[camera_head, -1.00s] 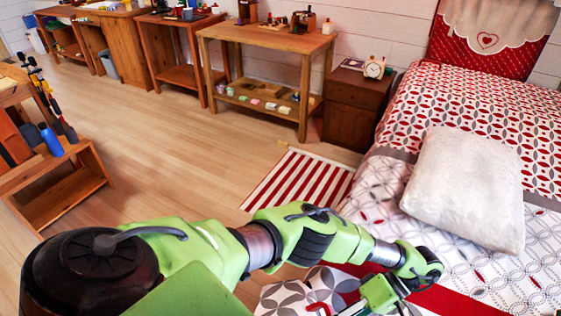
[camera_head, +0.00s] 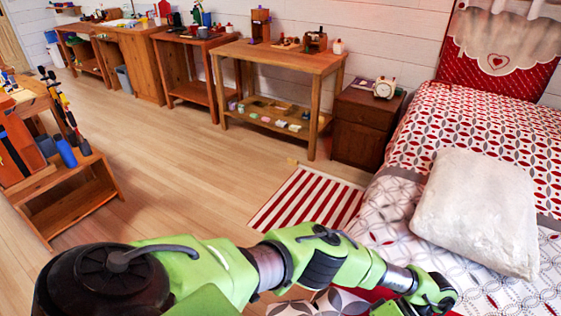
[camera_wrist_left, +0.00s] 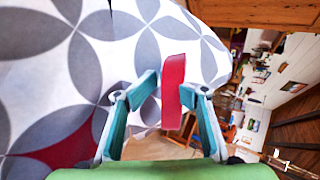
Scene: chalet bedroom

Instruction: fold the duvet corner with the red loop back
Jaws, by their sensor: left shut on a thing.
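The duvet (camera_head: 375,220), white with grey and red rings, covers the bed at the right of the head view. A part of it with large grey petals (camera_head: 330,300) shows at the bottom edge beside my left arm. In the left wrist view the petal-patterned duvet cloth (camera_wrist_left: 100,60) fills the left and top. The red loop (camera_wrist_left: 173,92) stands as a flat strip between the fingertips of my left gripper (camera_wrist_left: 168,95), which is shut on it. In the head view the left gripper is partly cut off at the bottom edge. My right gripper is not in view.
A white pillow (camera_head: 478,212) lies on the bed. A nightstand (camera_head: 362,128) with a clock (camera_head: 384,88) stands beside the headboard. A red-striped rug (camera_head: 305,200) lies by the bed. Wooden benches line the wall; the floor (camera_head: 170,180) between is open.

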